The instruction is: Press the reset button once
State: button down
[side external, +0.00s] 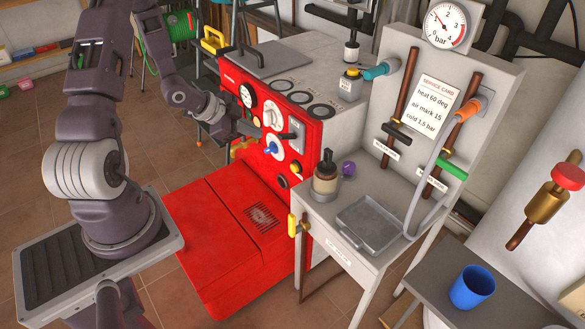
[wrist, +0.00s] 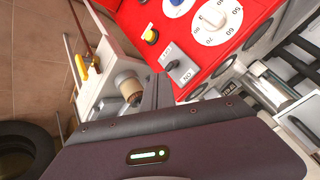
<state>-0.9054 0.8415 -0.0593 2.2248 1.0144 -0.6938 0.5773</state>
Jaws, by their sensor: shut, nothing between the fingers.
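My gripper (side external: 247,128) is in front of the red boiler's control panel (side external: 232,88), at its upper left part, apart from the yellow button. In the wrist view the dark fingers (wrist: 156,92) are together with nothing visible between them. A small yellow button (side external: 297,168) sits low on the right of the panel; it also shows in the wrist view (wrist: 150,36). A dark round knob or button (side external: 283,182) is below it. No label reading "reset" is legible, so I cannot tell which one is the reset button.
Near the yellow button are a grey switch plate (wrist: 181,67) and a white dial (wrist: 213,15). A dial with a blue knob (side external: 272,148) is left of the button.

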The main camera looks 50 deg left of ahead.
aim_at(294, 168)
notch_tip(294, 168, down, 21)
jog(key=shift+f, duration=0.1)
jog(key=w, duration=0.9)
dwell(1.9)
jog(key=shift+w, duration=0.35)
jog(key=shift+w, duration=0.55)
dwell(0.5)
jog(key=shift+s, duration=0.95)
